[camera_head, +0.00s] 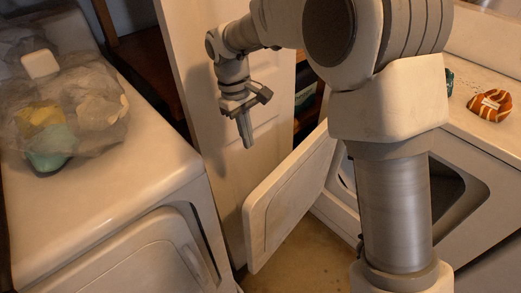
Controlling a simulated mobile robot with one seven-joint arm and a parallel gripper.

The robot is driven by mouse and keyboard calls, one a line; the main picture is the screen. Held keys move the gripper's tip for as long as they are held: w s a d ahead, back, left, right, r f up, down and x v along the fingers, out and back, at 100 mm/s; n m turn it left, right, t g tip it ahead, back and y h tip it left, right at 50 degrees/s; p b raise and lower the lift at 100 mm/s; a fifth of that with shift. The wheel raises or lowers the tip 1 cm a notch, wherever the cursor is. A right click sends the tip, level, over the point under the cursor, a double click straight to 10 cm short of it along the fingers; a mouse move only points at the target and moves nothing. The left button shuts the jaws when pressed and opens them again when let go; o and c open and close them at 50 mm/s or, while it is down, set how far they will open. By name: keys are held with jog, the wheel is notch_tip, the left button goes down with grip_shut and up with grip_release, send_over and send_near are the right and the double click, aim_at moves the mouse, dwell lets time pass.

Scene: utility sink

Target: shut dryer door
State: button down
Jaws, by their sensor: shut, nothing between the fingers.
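The white dryer door (290,198) stands open in the middle of the view, swung out from the dryer (482,172) on the right. The dark dryer opening (455,190) shows partly behind my arm. My gripper (247,144) points down and is shut and empty. In the picture it is above and left of the door's upper edge, apart from it. My arm hides part of the dryer front and the door's hinge side.
Another white machine (165,170) stands on the left, with a mesh bag of coloured items (70,115) on top. An orange patterned cloth (490,105) lies on the dryer. A white panel (190,60) stands behind my gripper. Some floor (310,262) is clear below the door.

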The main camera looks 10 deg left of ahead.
jog(key=a+f+n, duration=0.1)
jog(key=a+f, duration=0.3)
jog(key=f, duration=0.2)
jog(key=s+d+f+b, duration=0.3)
jog(key=d+f+b, duration=0.2)
jog(key=f, duration=0.5)
jog(key=shift+s+d+g+h, duration=0.2)
jog(key=shift+d+g+h, duration=0.1)
jog(key=shift+g, duration=0.1)
jog(key=shift+d, duration=0.1)
